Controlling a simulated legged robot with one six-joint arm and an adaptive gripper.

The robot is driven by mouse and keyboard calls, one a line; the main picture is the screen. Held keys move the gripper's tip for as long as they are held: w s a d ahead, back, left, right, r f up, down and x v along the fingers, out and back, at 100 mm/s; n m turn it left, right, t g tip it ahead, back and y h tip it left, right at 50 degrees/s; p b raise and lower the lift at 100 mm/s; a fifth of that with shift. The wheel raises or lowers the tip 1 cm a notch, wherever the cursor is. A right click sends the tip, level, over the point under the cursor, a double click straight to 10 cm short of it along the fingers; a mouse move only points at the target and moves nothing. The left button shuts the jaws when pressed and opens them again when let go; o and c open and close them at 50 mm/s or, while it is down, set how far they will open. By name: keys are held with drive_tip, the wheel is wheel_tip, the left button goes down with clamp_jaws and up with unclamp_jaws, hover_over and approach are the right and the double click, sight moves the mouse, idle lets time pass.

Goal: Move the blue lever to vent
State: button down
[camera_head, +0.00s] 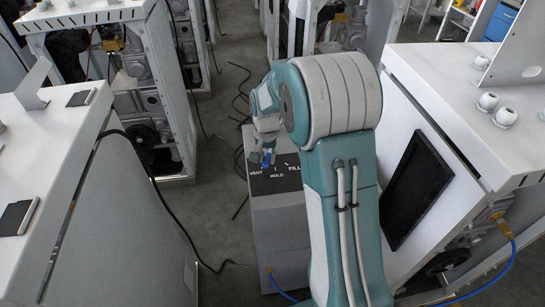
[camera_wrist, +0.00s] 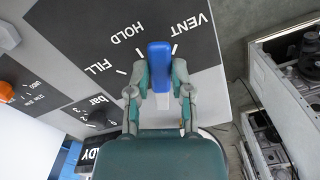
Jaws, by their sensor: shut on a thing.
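The blue lever (camera_wrist: 159,68) stands on a dark panel (camera_wrist: 82,30) marked VENT, HOLD and FILL in white. In the wrist view its upper end lies between the HOLD and VENT tick marks, close to the VENT mark. My gripper (camera_wrist: 160,92) has one finger on each side of the lever and is shut on it.
White cabinets stand on the left (camera_head: 130,200) and right (camera_head: 435,110) of the dispenser (camera_head: 280,230). Dark cables lie on the grey floor (camera_head: 215,190). In the wrist view a bar gauge (camera_wrist: 93,116) and an orange knob (camera_wrist: 6,91) are left of the lever.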

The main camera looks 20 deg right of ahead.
drive_tip(key=shift+w+a+f+m, duration=0.1)
drive_tip(key=shift+w+a+m, duration=0.25)
drive_tip(key=shift+m, duration=0.45)
drive_tip(key=shift+w+a+m, duration=0.2)
drive_tip(key=shift+a+m, duration=0.1)
drive_tip(key=shift+m, duration=0.5)
drive_tip(key=c, duration=0.5)
unclamp_jaws()
drive_tip(key=shift+w, duration=0.1)
drive_tip(key=shift+a+r, duration=0.1)
drive_tip(key=shift+r, duration=5.9)
